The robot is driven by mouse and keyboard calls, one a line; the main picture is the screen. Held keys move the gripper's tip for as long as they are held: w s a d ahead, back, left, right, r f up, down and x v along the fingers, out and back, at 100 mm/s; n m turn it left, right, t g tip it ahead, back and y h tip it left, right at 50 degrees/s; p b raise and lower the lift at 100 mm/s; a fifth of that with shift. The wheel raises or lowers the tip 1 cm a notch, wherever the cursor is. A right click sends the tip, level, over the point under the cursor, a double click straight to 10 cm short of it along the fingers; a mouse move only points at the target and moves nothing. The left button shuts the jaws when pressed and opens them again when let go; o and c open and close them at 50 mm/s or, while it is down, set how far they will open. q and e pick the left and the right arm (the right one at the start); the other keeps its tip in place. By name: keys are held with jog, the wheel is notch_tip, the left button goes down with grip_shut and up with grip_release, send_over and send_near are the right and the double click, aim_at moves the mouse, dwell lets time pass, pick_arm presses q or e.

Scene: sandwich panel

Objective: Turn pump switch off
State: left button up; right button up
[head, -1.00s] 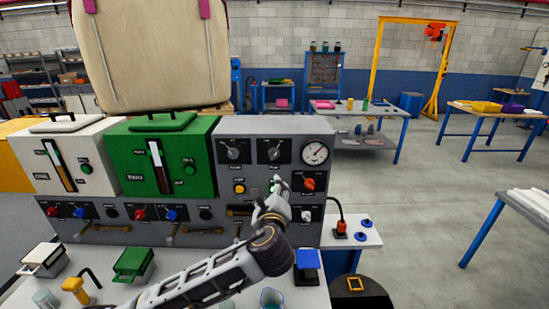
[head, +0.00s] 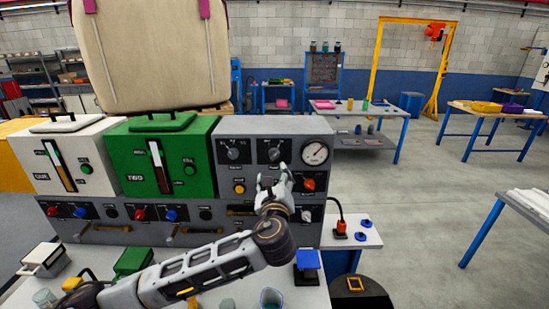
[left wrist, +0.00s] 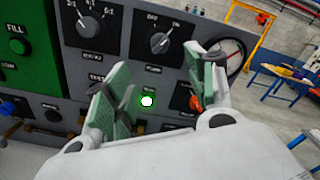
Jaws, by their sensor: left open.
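The pump switch (head: 274,151) is a dark rotary knob on a black plate, high on the grey panel, left of the gauge. In the left wrist view the knob (left wrist: 160,43) has OFF and ON marks above it, and its pointer leans up and right toward ON. My left gripper (head: 276,177) is open and empty, just below the switch and apart from it. In the left wrist view its green-padded fingers (left wrist: 163,90) stand either side of a lit green button (left wrist: 147,101). My right gripper is not in view.
A similar knob (head: 233,151) is to the left, and the round gauge (head: 315,152) and red knob (head: 308,184) are to the right. A yellow button (head: 239,189) is lower left. Green tank TWO (head: 130,170) adjoins the panel. The space before the switch looks clear.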

aim_at(274, 157)
pick_arm(q)
jog(key=shift+w+r+p, duration=0.1)
jog(key=shift+w+p, duration=0.95)
jog(key=shift+w, duration=3.4)
jog(key=shift+w+p, duration=0.4)
jog(key=shift+w, duration=1.8)
jog(key=c, duration=1)
jog(key=shift+c, duration=0.2)
